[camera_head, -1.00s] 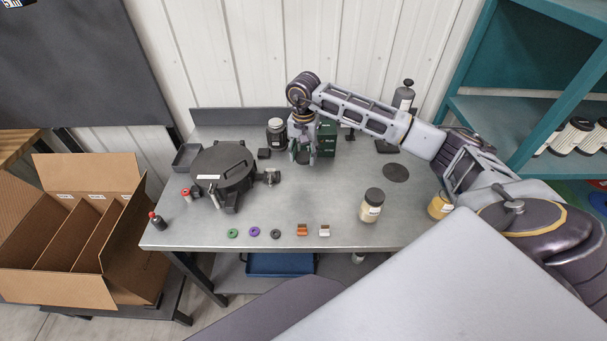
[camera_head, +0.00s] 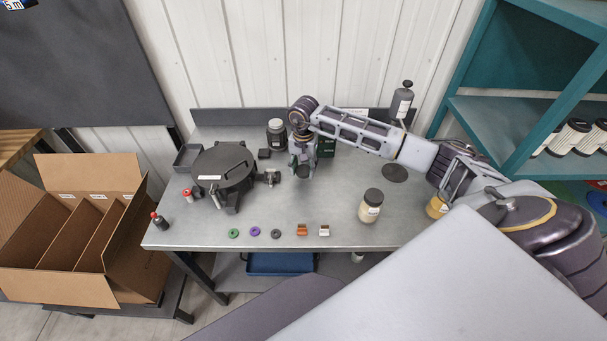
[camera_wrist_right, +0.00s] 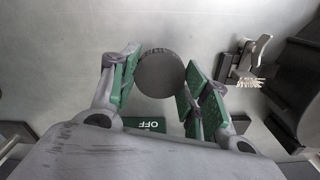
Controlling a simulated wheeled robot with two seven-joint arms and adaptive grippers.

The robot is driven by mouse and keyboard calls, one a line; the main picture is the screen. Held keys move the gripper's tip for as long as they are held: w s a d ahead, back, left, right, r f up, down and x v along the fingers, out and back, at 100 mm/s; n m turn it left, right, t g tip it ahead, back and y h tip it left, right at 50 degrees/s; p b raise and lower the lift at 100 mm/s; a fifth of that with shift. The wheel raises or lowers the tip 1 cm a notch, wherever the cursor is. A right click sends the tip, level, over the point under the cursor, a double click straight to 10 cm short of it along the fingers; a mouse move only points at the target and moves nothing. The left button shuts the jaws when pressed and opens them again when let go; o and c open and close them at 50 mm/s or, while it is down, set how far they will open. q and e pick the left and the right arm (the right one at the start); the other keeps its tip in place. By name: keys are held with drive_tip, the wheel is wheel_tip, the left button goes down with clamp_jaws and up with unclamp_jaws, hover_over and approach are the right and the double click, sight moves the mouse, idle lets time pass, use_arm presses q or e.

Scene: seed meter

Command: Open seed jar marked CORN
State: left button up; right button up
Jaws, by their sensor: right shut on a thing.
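My right gripper (camera_head: 302,172) is over the back middle of the bench, shut on a dark round lid (camera_wrist_right: 158,74). The lid sits between the green-padded fingers in the wrist view; I cannot tell whether it touches the bench. A jar with a dark lid and cream contents (camera_head: 370,208) stands upright at the front right. A dark jar with a grey top (camera_head: 277,133) stands at the back. The jar labels are too small to read. My left gripper is out of view.
A round black seed meter (camera_head: 224,168) stands left of my gripper. A green box (camera_head: 327,142) is behind it, and a grey bottle (camera_head: 402,102) is at the back right. Small rings and clips lie along the front edge. An open carton (camera_head: 75,292) is at the left.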

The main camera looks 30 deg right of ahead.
sight(303, 170)
drive_tip(key=shift+f, duration=0.1)
drive_tip(key=shift+f+p, duration=0.35)
drive_tip(key=shift+f, duration=1.4)
drive_tip(key=shift+f, duration=0.15)
drive_tip(key=o, duration=1.1)
drive_tip(key=shift+r, duration=0.25)
wheel_tip(303, 170, up, 12)
drive_tip(key=shift+f+b, duration=0.1)
drive_tip(key=shift+b, duration=1.05)
